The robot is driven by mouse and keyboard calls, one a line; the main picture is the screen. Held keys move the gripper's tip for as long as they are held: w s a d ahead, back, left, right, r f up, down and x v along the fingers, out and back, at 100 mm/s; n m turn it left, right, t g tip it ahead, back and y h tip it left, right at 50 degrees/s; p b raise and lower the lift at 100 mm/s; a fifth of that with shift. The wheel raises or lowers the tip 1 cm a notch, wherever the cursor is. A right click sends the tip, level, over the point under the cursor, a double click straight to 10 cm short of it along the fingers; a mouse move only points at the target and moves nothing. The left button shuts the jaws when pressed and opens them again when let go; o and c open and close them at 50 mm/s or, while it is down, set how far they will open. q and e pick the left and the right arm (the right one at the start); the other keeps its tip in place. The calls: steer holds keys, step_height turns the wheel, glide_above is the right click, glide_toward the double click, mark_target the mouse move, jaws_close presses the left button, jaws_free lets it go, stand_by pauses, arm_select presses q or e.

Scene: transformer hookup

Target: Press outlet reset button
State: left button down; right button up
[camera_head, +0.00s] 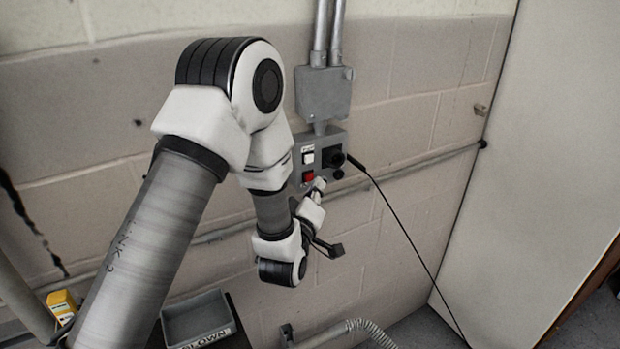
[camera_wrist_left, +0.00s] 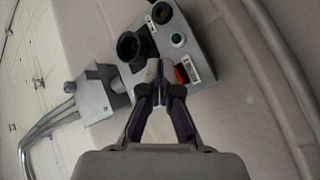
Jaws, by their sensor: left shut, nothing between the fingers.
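A grey outlet panel (camera_head: 334,140) is fixed to the wall and also shows in the left wrist view (camera_wrist_left: 205,47). It has a red switch or button (camera_head: 308,177), also seen in the wrist view (camera_wrist_left: 182,75), beside a white label. I cannot tell which is the reset button. My left gripper (camera_head: 319,184) is shut and empty, its tips (camera_wrist_left: 158,72) in front of the panel beside the red part. Contact is unclear. My right gripper is out of view.
A grey junction box (camera_head: 323,93) with conduits sits above the panel. A black cable (camera_head: 405,233) hangs from the panel towards the floor at right. A wall pipe (camera_head: 420,162) runs behind. A grey bin (camera_head: 197,316) and a yellow box (camera_head: 62,302) stand low at left.

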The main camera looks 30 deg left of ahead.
arm_select(q)
steer(key=shift+a, duration=0.1)
stand_by(0.7)
steer(key=shift+w+a, duration=0.2)
steer(key=shift+a, duration=0.1)
steer(key=shift+w+a, duration=0.2)
steer(key=shift+a, duration=0.15)
stand_by(0.6)
steer(key=shift+d, duration=0.1)
steer(key=shift+s+d+b, duration=0.45)
steer(key=shift+d+b, duration=0.1)
steer(key=shift+d, duration=0.1)
steer(key=d, duration=0.1)
steer(key=s+d, duration=0.1)
steer(key=d, duration=0.1)
steer(key=s+d+b, duration=0.1)
steer(key=shift+s+d, duration=0.15)
steer(key=shift+s, duration=0.1)
